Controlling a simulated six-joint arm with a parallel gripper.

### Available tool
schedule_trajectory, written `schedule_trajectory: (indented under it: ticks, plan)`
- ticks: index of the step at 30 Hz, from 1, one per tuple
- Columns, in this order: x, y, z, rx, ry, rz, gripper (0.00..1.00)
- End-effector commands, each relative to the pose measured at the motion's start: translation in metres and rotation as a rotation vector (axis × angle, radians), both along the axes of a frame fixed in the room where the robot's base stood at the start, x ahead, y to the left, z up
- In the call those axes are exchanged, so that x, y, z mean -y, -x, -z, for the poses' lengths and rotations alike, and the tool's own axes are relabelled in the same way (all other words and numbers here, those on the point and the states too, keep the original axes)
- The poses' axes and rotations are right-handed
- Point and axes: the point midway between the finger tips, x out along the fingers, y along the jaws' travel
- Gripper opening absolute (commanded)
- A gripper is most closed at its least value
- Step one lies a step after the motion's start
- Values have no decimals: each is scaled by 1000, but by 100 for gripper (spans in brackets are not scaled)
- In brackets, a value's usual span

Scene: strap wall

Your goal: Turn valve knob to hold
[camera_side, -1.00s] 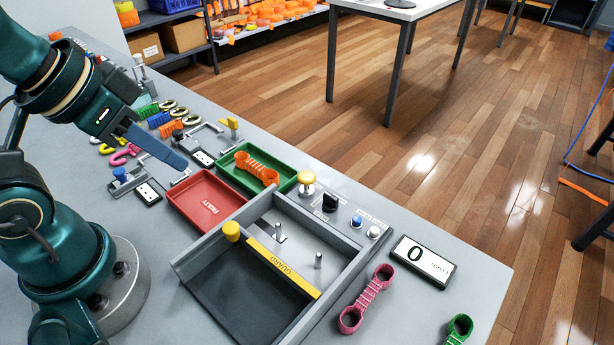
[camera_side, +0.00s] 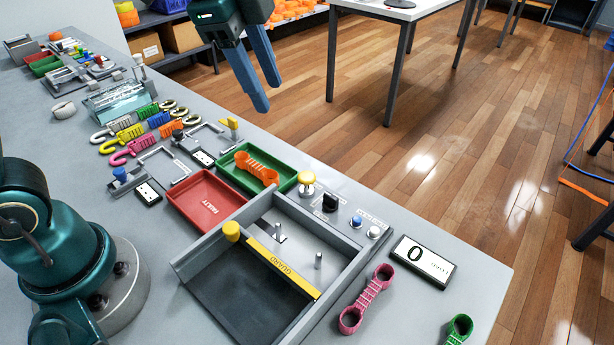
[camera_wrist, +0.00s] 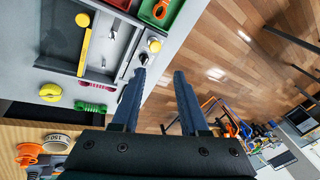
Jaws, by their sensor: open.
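A black knob (camera_side: 329,202) stands on the labelled panel at the fixture's far right corner; its small lettering is unreadable, so its setting cannot be told. A blue button (camera_side: 356,221) and a white button (camera_side: 374,232) sit beside it. A yellow round knob (camera_side: 306,183) stands on its other side. My gripper (camera_side: 267,97) is open and empty, high up with its fingers pointing down, well apart from the black knob. In the wrist view my gripper (camera_wrist: 159,72) shows both fingers spread, near the table's far edge.
The grey fixture has a yellow guard bar (camera_side: 283,267) and another yellow knob (camera_side: 232,231). A green tray (camera_side: 290,180) with an orange strap and a red tray (camera_side: 207,200) lie beside it. A display (camera_side: 423,262) reads 0. A pink strap (camera_side: 366,300) lies in front.

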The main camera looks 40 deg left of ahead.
Motion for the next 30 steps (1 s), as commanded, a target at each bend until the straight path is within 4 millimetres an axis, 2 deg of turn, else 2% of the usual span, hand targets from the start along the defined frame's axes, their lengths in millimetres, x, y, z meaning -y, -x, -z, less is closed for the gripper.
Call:
schedule_trajectory:
  ticks: [1,6,12,18,30]
  plan:
    - [7,-12,8,-27,-17,58,44]
    - [29,-42,39,-105,-65,241,44]
    - [54,-62,90,-202,-94,367,44]
    - [66,-60,129,-281,-105,399,44]
    - [69,-56,175,-308,-109,407,44]
